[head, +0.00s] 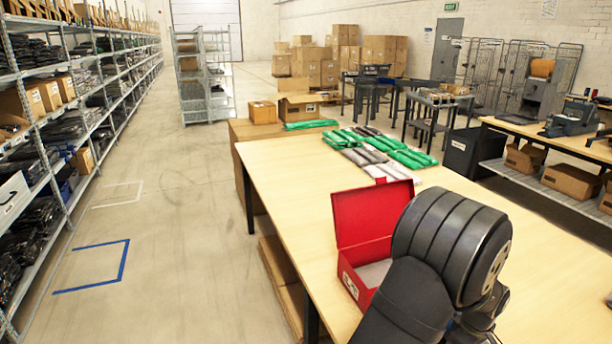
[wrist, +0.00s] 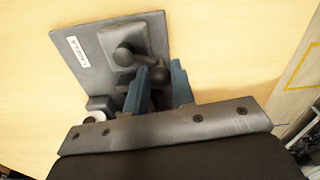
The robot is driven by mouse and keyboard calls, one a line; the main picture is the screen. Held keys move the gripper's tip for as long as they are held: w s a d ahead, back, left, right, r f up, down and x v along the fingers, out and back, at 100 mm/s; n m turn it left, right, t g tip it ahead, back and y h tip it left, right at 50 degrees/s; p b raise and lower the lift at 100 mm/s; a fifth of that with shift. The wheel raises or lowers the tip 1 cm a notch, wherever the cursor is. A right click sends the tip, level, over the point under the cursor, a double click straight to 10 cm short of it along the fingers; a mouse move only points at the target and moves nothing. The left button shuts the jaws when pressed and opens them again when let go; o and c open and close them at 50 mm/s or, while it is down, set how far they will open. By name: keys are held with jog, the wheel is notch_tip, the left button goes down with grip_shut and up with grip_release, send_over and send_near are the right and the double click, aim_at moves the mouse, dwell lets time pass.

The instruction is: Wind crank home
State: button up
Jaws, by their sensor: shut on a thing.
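The crank device shows in the wrist view as a dark grey base plate (wrist: 88,48) with a white label, lying on the wooden table. A raised square block (wrist: 146,28) on it carries the dark crank arm (wrist: 124,56), which runs to a round knob (wrist: 159,74). My gripper (wrist: 160,78) has its two blue-grey fingers on either side of the knob and is shut on it. The fingers and the wrist hide the lower part of the device. In the head view my own arm hides the gripper and the crank.
An open red box (head: 362,277) stands on the table (head: 290,180) left of my arm. Green and grey packets (head: 375,148) lie at the table's far end. In the wrist view a small round white part (wrist: 92,117) sits beside the plate. Bare tabletop lies around it.

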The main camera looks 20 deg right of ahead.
jog(key=shift+s+a, duration=0.3)
jog(key=shift+s, duration=0.65)
jog(key=shift+s+d+f, duration=0.1)
jog(key=shift+s+d, duration=0.15)
jog(key=shift+s, duration=0.45)
jog(key=shift+s+d+f, duration=0.1)
jog(key=shift+s+d, duration=0.1)
jog(key=shift+s, duration=0.5)
jog(key=shift+s+d+r, duration=0.1)
jog(key=shift+s+d, duration=0.35)
jog(key=shift+d, duration=0.35)
jog(key=shift+d+r, duration=0.15)
jog(key=shift+d, duration=0.6)
jog(key=shift+d+r, duration=0.1)
jog(key=shift+d, duration=0.6)
jog(key=o, duration=0.8)
jog(key=shift+r, duration=0.1)
notch_tip(320, 180, up, 7)
jog(key=shift+s+a+f, duration=0.1)
jog(key=shift+f, duration=0.05)
